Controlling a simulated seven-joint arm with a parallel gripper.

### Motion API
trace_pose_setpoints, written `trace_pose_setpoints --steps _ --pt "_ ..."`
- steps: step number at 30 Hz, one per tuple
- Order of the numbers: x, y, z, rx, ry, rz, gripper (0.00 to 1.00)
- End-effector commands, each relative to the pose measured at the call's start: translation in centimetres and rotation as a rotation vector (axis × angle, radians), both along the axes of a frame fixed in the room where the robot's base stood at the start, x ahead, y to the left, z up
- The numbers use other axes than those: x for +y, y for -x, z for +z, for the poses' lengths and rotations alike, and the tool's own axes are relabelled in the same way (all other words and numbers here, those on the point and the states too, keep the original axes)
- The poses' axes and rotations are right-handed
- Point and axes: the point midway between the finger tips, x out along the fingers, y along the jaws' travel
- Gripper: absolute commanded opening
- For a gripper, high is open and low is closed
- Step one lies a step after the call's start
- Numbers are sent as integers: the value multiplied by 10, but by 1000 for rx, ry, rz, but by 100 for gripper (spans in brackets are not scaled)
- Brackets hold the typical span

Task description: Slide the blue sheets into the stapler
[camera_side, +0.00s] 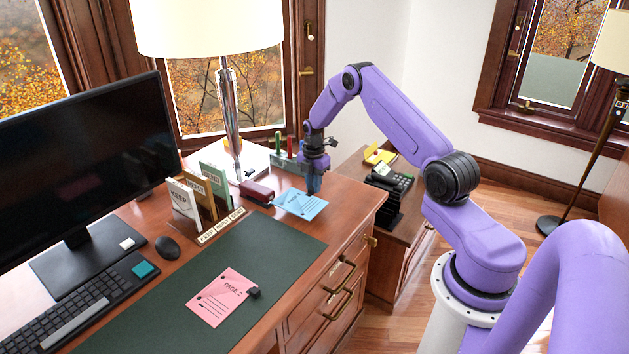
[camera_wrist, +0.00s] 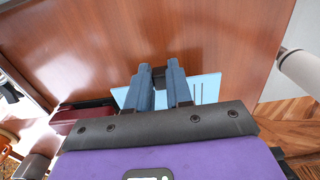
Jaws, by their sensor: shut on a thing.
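The light blue sheets (camera_side: 297,204) lie flat at the far right part of the desk, with dark print on top. The dark red stapler (camera_side: 257,191) sits just left of them, its right end close to their left edge. I cannot tell if they touch. My gripper (camera_side: 314,192) points down at the sheets' right side, its blue fingers shut on a small dark block on them. In the wrist view the block (camera_wrist: 158,75) shows between the fingertips (camera_wrist: 159,68), the sheets (camera_wrist: 207,89) show behind the fingers, and the stapler (camera_wrist: 84,114) is partly cut off by my gripper body.
Upright card holders (camera_side: 200,195) and a lamp (camera_side: 228,110) stand left of and behind the stapler. A pink sheet (camera_side: 220,297) with a black block lies on the green desk mat (camera_side: 270,258). The desk's right edge is close to my gripper.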

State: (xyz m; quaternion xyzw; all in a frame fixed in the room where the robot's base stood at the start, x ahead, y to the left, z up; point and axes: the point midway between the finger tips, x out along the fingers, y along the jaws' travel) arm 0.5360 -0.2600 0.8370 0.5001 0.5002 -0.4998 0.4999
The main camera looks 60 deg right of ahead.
Motion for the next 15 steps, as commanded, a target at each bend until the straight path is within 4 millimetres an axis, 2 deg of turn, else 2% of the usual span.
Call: trace_pose_setpoints --steps 15 --pt "0 -8 -26 0 0 0 0"
